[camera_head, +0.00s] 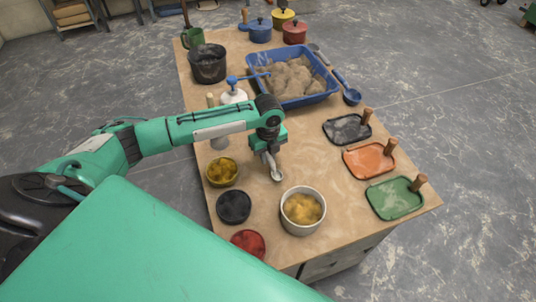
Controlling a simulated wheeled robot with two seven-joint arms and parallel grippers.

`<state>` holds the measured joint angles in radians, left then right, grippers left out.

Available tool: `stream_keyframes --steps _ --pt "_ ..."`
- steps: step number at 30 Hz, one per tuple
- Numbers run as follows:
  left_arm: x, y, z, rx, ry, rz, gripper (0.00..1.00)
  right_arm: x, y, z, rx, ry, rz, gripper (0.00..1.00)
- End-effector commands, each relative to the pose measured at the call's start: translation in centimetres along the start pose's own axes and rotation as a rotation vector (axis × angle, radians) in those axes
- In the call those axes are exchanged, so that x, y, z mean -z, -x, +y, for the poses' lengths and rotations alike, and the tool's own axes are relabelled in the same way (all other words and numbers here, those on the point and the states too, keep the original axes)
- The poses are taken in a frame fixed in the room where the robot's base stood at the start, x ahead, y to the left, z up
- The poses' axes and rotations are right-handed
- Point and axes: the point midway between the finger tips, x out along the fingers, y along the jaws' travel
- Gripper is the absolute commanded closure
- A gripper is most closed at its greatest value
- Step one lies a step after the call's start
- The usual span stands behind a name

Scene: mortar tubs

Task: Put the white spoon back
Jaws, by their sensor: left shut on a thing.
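My left gripper (268,157) reaches over the middle of the table, pointing down. It is shut on the white spoon (277,175), whose pale bowl end hangs below the fingers; the handle is mostly hidden by the gripper. The spoon is between the yellow bowl (222,172) on the left and a white tub (302,212) with yellow contents, to its lower right. I cannot tell whether the spoon's tip touches the table. My right gripper is not in view.
A blue tray of sand (326,88) and a blue scoop (349,93) are at the back. Black (234,207) and red (248,243) bowls stand at the front. The table between gripper and trowels is clear.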

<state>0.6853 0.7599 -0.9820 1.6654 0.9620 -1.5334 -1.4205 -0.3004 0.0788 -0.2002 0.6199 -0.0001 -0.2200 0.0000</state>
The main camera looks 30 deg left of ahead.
Motion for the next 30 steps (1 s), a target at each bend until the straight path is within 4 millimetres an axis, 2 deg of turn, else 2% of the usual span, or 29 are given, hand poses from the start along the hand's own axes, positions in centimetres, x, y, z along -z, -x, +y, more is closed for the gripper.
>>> stream_keyframes --steps 16,17,20,30 --pt "0.01 -0.79 -0.01 0.000 0.000 0.000 1.00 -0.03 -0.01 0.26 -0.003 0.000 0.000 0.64" --pt "0.00 -0.75 -0.01 0.000 0.000 0.000 0.73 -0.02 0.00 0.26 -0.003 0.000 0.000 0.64" --pt "0.01 -0.74 -0.01 0.000 0.000 0.000 0.53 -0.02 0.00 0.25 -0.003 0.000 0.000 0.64" --pt "-0.01 -0.49 -0.03 0.001 0.000 0.000 0.53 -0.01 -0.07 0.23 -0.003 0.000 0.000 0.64"
